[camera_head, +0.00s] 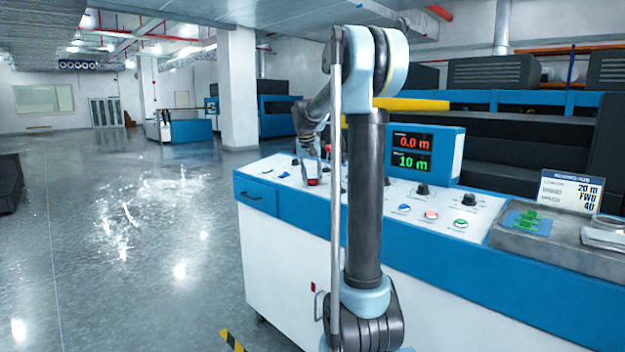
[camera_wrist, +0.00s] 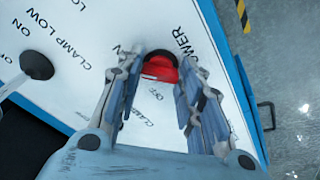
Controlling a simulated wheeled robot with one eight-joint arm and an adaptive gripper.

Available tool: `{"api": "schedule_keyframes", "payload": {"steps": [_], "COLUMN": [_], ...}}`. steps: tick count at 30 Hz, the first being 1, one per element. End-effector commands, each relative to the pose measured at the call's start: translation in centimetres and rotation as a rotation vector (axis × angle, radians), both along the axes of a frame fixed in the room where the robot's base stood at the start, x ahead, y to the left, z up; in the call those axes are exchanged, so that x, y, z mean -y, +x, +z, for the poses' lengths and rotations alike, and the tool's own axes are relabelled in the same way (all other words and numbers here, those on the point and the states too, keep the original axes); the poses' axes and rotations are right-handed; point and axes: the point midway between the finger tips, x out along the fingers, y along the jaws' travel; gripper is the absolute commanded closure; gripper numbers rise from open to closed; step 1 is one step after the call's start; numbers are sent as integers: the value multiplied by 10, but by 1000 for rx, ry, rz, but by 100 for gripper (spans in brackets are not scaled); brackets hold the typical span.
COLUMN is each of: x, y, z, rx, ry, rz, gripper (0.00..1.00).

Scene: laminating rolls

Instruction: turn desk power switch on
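The red power switch (camera_wrist: 160,67) is a red knob with a dark top on the white panel, beside the printed word POWER; an OFF label shows just below it in the wrist view. My gripper (camera_wrist: 162,66) has one finger on each side of the knob. The pads appear to meet its sides, which they partly cover. Which way the knob is turned cannot be told. In the head view my gripper (camera_head: 312,173) points down at the red switch (camera_head: 313,182) near the left end of the blue and white control desk (camera_head: 280,238).
A black knob (camera_wrist: 36,65) stands left of my gripper in the wrist view. A display box (camera_head: 425,153) reads 0.0 m and 10 m. Several knobs and coloured buttons (camera_head: 431,214) cover the desk. A grey tray (camera_head: 560,253) sits at the right. The floor at left is open.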

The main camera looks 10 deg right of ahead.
Motion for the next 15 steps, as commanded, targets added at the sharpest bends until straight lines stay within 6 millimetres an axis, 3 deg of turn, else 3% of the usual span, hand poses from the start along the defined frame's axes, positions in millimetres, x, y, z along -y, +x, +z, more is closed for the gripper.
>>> {"api": "schedule_keyframes", "payload": {"steps": [2,15], "x": [0,-1], "y": [0,-1], "z": [0,6], "rx": [0,1], "ry": [0,-1], "rz": [1,2], "gripper": [47,47]}}
